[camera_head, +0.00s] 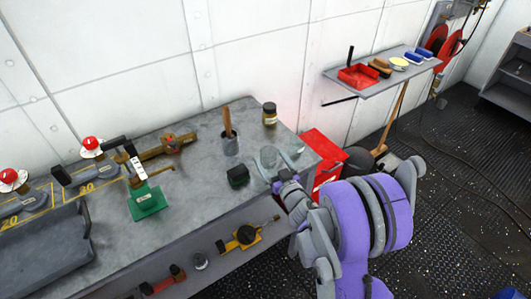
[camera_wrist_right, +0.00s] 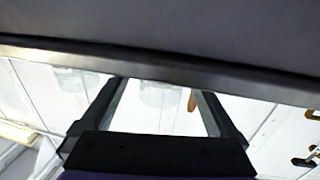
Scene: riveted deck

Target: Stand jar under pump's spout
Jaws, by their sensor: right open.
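The green-based pump (camera_head: 147,200) stands on the grey workbench at centre left, its thin spout reaching out to the right. What looks like a clear glass jar (camera_head: 268,157) stands near the bench's right end; it also shows faintly between the fingers in the right wrist view (camera_wrist_right: 160,88). My right gripper (camera_head: 284,180) is open and empty at the bench's front edge, just in front of the jar and apart from it. Its dark fingers (camera_wrist_right: 160,107) are spread in the right wrist view. My left gripper is not in view.
A brass tool (camera_head: 165,147) lies behind the pump. A grey tray (camera_head: 45,248) fills the front left.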

